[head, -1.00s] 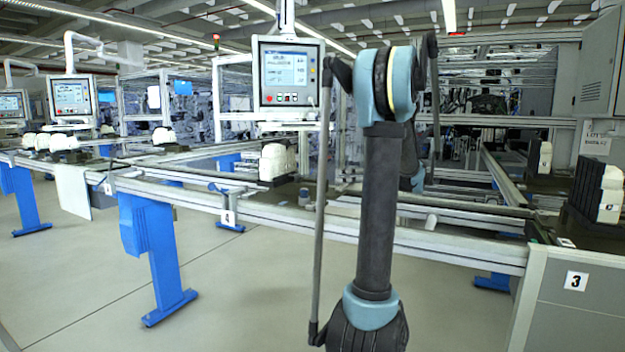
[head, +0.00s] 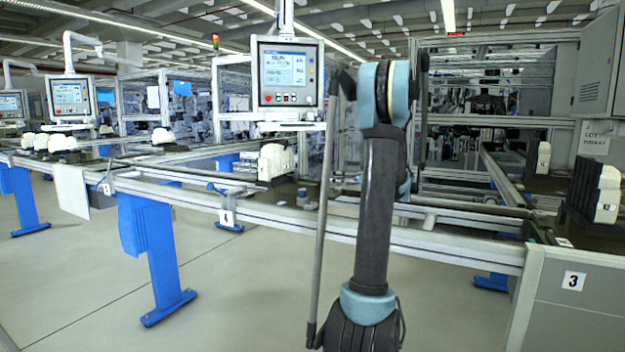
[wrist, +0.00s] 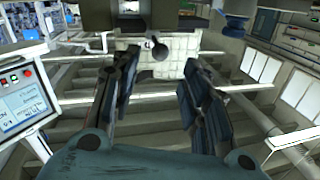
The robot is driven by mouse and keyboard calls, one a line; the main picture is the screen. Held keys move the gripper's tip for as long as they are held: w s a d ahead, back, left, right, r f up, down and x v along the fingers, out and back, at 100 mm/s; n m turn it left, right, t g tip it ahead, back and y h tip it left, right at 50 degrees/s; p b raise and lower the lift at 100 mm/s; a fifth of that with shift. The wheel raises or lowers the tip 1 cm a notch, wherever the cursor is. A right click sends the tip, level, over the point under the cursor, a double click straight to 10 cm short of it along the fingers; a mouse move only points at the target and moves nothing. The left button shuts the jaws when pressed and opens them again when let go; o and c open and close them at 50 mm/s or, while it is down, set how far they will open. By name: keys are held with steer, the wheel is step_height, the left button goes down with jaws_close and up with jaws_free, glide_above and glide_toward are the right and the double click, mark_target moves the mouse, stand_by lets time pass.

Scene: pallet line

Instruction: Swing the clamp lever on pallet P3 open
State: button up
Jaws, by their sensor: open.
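My gripper (wrist: 160,98) is open and empty in the wrist view, with its two dark fingers apart. Beyond the fingertips is a pale block with a grid of cells (wrist: 135,62). A small dark round knob (wrist: 159,51) shows in front of it, between the fingers; I cannot tell whether it is the clamp lever. My gripper is out of the head view. A dark pallet fixture with white parts (head: 607,196) stands at the right in the head view, above the cabinet marked 3 (head: 573,281). No P3 marking or clamp lever can be made out there.
A conveyor rail (head: 440,243) crosses the head view, on blue legs (head: 150,250). Another pallet's white parts (head: 275,160) sit mid-line. An operator screen (head: 287,75) hangs above; a screen (wrist: 22,103) also shows at the wrist view's left. The floor at front left is clear.

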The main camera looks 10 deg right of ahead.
mark_target(313, 175)
steer(key=x, duration=0.9)
jaws_close()
steer(key=shift+d, duration=0.15)
